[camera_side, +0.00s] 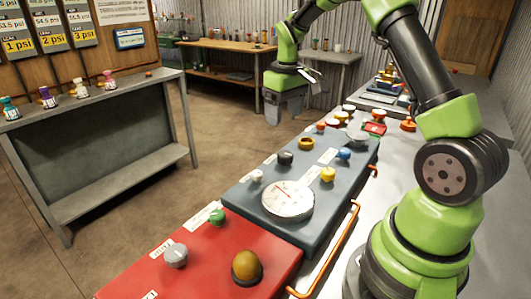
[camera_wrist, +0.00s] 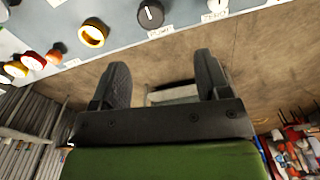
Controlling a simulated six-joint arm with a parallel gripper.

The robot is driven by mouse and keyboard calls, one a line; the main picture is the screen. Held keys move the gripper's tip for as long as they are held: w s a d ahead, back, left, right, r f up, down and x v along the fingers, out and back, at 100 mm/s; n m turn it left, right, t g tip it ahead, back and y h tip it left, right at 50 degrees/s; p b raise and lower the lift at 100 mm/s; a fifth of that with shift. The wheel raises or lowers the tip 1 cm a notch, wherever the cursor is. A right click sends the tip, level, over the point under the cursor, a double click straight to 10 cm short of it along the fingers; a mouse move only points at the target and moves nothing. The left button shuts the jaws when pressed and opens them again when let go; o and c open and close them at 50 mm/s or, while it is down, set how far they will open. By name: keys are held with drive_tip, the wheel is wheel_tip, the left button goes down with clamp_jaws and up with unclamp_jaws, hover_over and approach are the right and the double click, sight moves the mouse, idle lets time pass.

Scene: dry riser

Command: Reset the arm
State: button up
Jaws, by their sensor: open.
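My gripper (camera_side: 284,106) hangs in the air beyond the far side of the blue-grey control panel (camera_side: 240,195) in the side view. In the wrist view my gripper (camera_wrist: 165,85) shows two dark fingers spread apart with nothing between them. My green and black arm reaches over from the right. The panel carries a round white gauge (camera_side: 288,199), a yellow knob (camera_side: 328,174), a blue knob (camera_side: 343,154) and a black knob (camera_side: 285,158). The wrist view shows a black knob (camera_wrist: 150,14) and a yellow ring (camera_wrist: 93,33) along the panel.
A red panel (camera_side: 205,265) with a green knob (camera_side: 217,217), a grey knob (camera_side: 176,255) and an amber dome (camera_side: 247,266) is in front. A grey side table (camera_side: 110,145) with small coloured valves stands left. An orange rail (camera_side: 330,250) edges the panels. Open floor lies between.

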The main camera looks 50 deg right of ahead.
drive_tip(key=s+a+r+m+t, duration=0.1)
drive_tip(key=s+a+r+t, duration=0.4)
drive_tip(key=s+a+r, duration=0.75)
drive_tip(key=s+a+m+t+y, duration=0.1)
drive_tip(key=s+a+y, duration=0.1)
drive_tip(key=s+a, duration=0.4)
drive_tip(key=shift+r+t, duration=0.2)
drive_tip(key=shift+t, duration=0.2)
drive_tip(key=shift+s+d, duration=0.1)
drive_tip(key=shift+c, duration=0.5)
idle(0.4)
